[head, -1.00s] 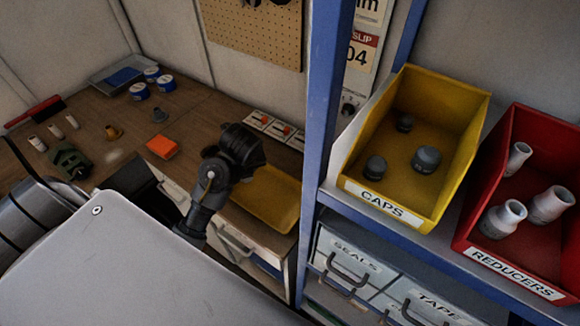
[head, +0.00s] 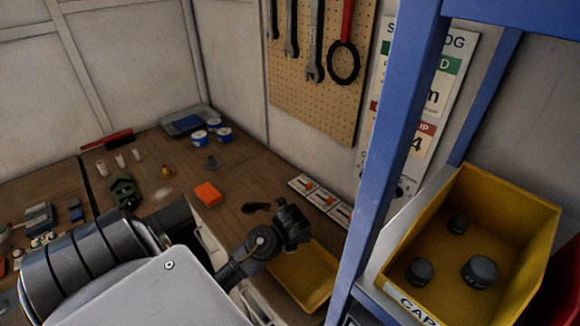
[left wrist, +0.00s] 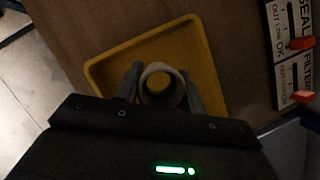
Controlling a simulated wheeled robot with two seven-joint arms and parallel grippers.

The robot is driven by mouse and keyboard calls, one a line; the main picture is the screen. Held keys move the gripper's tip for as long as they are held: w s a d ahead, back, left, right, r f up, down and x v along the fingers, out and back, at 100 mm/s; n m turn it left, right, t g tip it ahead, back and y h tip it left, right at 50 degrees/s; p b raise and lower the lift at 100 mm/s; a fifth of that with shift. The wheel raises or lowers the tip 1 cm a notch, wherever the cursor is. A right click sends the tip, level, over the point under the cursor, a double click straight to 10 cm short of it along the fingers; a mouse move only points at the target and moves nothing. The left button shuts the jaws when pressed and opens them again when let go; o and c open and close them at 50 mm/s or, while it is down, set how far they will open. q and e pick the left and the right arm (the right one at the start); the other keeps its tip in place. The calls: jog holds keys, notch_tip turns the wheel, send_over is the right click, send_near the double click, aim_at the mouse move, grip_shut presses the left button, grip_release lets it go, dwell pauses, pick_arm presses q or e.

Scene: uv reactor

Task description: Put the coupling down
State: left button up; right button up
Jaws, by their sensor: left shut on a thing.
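In the left wrist view my left gripper (left wrist: 161,88) is shut on the coupling (left wrist: 176,92), a pale grey ring-shaped piece seen end-on with a dark opening. The coupling is over the yellow tray (left wrist: 207,65); whether it touches the tray floor I cannot tell. In the head view the yellow tray (head: 318,293) lies at the bench's front right, partly behind my dark left arm. The fingers and coupling cannot be made out there. My right gripper is not in view.
Cards with orange pieces (head: 322,193) lie behind the tray. An orange block (head: 207,194) and a small dark item (head: 256,207) lie on the bench (head: 165,205). The blue shelf post (head: 392,150) and yellow caps bin (head: 535,240) stand at the right.

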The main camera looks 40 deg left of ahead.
pick_arm(q)
jog(key=shift+f, duration=1.8)
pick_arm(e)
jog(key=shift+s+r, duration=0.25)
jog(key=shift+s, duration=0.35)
pick_arm(q)
jog(key=shift+f, duration=0.15)
jog(key=o, duration=1)
jog(key=shift+c, duration=0.2)
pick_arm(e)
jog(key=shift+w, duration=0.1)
